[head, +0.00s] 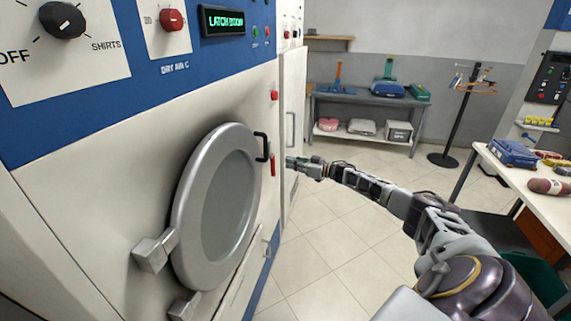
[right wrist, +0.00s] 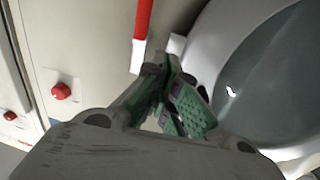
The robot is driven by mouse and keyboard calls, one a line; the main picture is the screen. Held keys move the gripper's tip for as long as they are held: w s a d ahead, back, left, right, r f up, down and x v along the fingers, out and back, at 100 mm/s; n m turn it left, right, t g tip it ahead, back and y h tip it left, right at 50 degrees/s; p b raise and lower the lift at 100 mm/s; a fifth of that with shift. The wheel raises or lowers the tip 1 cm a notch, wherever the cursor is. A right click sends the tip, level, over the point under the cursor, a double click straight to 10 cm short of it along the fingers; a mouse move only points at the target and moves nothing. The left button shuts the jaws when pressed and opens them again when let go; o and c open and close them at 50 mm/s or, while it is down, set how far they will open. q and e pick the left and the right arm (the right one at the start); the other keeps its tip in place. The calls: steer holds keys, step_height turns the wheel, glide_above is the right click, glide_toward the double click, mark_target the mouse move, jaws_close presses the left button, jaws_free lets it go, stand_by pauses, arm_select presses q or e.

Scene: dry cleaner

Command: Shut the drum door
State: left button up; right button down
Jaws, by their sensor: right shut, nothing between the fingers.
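The round drum door (head: 181,205), a grey ring with a dark glass, lies against or very near the machine front; I cannot tell whether a gap is left. Its black handle (head: 262,147) is on its right edge, its hinge blocks on the left. A red latch lever (head: 272,165) hangs upright just right of the door. My right gripper (head: 291,162) is shut and empty, right of the lever. In the right wrist view the gripper (right wrist: 177,105) is near the white-tipped red lever (right wrist: 143,20) and door rim (right wrist: 212,40). My left gripper is out of view.
The machine's green display (head: 224,21) appears to read "LATCH DOOR". A red button (head: 274,95) sits above the lever. A shelf table (head: 365,100) and a coat stand (head: 462,110) are at the back, a white counter (head: 530,180) at the right. The tiled floor between is clear.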

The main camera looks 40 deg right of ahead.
steer(key=shift+d+v, duration=0.2)
steer(key=shift+v, duration=1.65)
steer(key=shift+w, duration=0.1)
